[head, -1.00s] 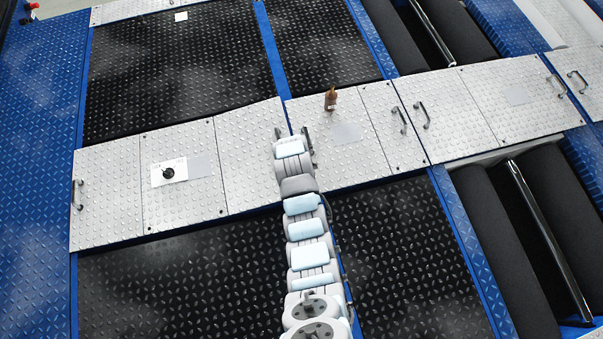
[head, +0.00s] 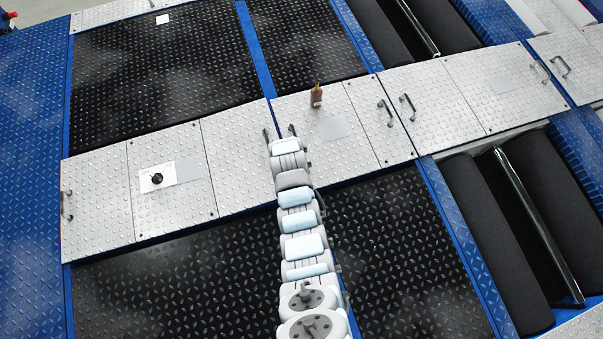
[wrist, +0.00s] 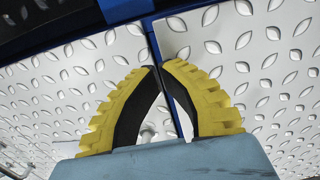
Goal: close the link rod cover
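No panel is marked as the link rod cover. A row of silver tread-plate panels crosses the head view. The panel left of my gripper (head: 236,155) and the panel right of it (head: 345,105) meet at a seam by my wrist; both look roughly flat. Two dark handle-like shapes stand beside my wrist, left (head: 267,135) and right (head: 292,130). In the wrist view my gripper's yellow, black-padded fingers (wrist: 161,68) meet at their tips over the panel seam, with nothing seen between the tips. A small pale shape shows farther down between the fingers. My wrist hides the gripper in the head view.
A brown bottle-like object (head: 317,96) stands on the right panel. A white plate with a black knob (head: 157,178) lies on a left panel. Handles (head: 386,113) rise farther right. Dark rollers (head: 495,240) and a metal bar lie in the right-hand pit.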

